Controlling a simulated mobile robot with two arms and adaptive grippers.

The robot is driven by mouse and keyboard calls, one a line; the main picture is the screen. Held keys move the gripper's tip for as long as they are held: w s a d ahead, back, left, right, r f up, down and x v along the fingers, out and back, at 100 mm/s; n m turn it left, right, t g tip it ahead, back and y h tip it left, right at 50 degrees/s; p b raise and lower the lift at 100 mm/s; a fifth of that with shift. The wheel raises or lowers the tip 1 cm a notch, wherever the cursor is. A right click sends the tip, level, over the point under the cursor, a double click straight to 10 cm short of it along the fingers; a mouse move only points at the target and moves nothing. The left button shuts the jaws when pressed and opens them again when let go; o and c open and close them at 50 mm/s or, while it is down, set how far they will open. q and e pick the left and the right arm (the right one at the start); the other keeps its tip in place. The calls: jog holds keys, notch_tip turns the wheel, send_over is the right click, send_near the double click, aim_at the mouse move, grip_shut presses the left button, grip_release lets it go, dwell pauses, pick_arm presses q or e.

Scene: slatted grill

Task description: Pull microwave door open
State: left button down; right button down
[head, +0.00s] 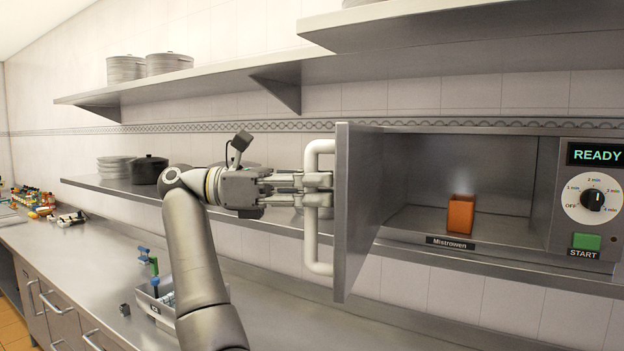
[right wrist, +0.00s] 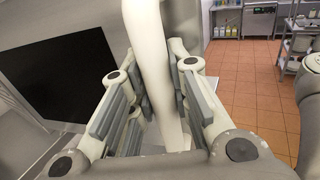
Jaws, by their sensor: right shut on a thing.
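The microwave (head: 597,233) sits on a shelf at the right, with its door (head: 357,205) swung open towards the left. The inside shows, with an orange box-shaped item (head: 460,214) standing in it. A white tubular handle (head: 320,249) is on the door's outer face. My right gripper (head: 318,190) is shut on the upright bar of the handle. In the right wrist view the handle (right wrist: 157,70) runs between the two sets of fingers. My left gripper shows in neither view.
A steel shelf (head: 90,182) holds a dark pot (head: 149,169) and stacked plates (head: 114,166). Below is a long counter (head: 80,250) with a grey bin (head: 156,306). The counter's middle is mostly clear.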

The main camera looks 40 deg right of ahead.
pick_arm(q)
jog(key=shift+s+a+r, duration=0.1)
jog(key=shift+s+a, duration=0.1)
pick_arm(e)
jog(key=shift+w+a, duration=0.1)
jog(key=shift+w, duration=0.05)
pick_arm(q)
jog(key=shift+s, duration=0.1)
pick_arm(e)
jog(key=c, duration=1.4)
grip_release()
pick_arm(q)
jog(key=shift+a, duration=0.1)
pick_arm(e)
jog(key=shift+o, duration=0.4)
jog(key=shift+a, duration=0.1)
jog(key=r, duration=0.9)
jog(key=shift+s, duration=0.2)
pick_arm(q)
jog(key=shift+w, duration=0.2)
pick_arm(e)
jog(key=shift+w+r, duration=0.1)
jog(key=shift+r, duration=0.45)
